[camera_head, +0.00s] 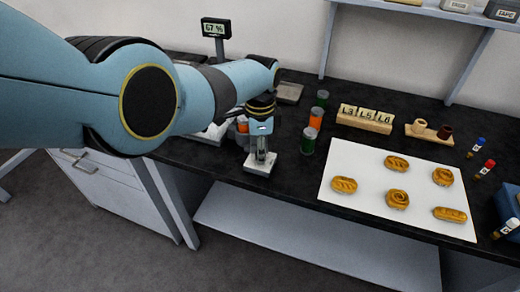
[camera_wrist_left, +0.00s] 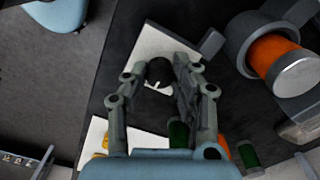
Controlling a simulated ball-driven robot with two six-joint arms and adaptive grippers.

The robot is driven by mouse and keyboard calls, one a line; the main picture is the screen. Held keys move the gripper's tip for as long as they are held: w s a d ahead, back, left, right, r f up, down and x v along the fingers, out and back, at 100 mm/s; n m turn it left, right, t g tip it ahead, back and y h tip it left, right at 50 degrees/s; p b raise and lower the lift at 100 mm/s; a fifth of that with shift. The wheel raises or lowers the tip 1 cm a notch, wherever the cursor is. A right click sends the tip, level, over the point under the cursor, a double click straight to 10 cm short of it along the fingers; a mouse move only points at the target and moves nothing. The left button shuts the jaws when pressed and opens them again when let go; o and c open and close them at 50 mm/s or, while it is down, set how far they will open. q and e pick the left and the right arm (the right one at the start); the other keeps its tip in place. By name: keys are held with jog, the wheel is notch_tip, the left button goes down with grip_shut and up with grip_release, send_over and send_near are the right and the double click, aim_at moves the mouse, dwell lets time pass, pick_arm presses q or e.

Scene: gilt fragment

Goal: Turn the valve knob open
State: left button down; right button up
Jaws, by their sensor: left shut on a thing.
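The valve knob (camera_wrist_left: 158,72) is a dark round knob with a small white mark, seen between the fingers in the left wrist view. It stands on a pale square base plate (camera_wrist_left: 150,42), which also shows in the head view (camera_head: 258,168) near the front edge of the black counter. My left gripper (camera_wrist_left: 170,75) reaches down over it and is shut on the knob. In the head view my left gripper (camera_head: 262,150) points down and hides the knob. My right gripper is in neither view.
Green and orange jars (camera_head: 316,118) stand to the right of the gripper. A white sheet (camera_head: 340,204) with several pastries lies farther right. A labelled block rack (camera_head: 365,119) and a small display (camera_head: 216,28) stand behind. An orange-filled container (camera_wrist_left: 275,55) is close by.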

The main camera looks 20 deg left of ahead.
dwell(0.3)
pick_arm(q)
jog(key=c, duration=1)
grip_release()
jog(key=shift+c, duration=0.2)
notch_tip(320, 180, up, 12)
